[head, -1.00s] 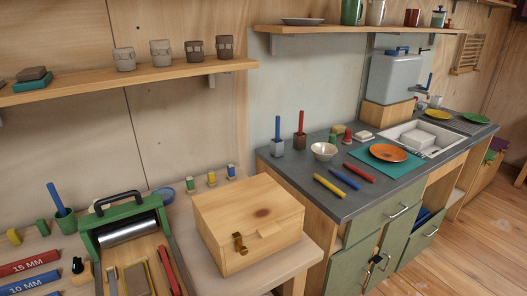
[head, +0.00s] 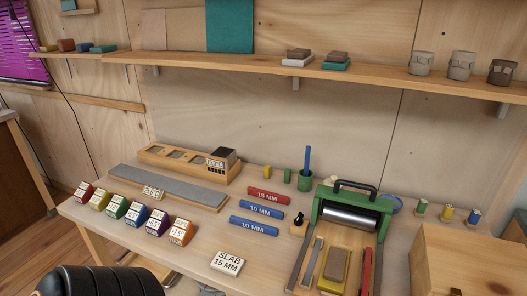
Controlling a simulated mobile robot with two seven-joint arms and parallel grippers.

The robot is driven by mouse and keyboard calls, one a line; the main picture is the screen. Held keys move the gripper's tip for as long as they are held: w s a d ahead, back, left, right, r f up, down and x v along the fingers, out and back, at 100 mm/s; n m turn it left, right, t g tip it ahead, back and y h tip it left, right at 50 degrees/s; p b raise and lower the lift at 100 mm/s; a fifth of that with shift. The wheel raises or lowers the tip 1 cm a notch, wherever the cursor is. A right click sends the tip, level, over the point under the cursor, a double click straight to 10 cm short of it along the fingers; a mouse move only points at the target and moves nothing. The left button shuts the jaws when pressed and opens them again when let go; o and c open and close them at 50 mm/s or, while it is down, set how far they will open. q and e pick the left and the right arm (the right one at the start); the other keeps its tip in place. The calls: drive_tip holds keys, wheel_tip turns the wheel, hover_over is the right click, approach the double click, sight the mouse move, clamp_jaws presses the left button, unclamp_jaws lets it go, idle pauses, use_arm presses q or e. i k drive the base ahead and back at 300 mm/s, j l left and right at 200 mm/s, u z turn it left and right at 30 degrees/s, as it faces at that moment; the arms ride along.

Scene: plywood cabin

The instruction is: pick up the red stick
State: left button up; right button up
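A red bar (head: 269,196) marked 15 MM lies flat on the wooden workbench, behind two blue bars marked 10 MM. A narrow red strip (head: 367,268) lies at the right side of the green roller press, partly cut off by the lower edge. I cannot tell whether either is the red stick of the task. Neither of my grippers shows in this view.
The green press (head: 351,205) with its roller stands right of the bars. A wooden box (head: 470,262) is at the lower right. Several coloured numbered blocks (head: 135,213) line the left side. A green cup (head: 305,181) holds a blue stick. A shelf (head: 300,72) runs above.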

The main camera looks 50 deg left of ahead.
sight(283, 200)
drive_tip(key=u, duration=1.6)
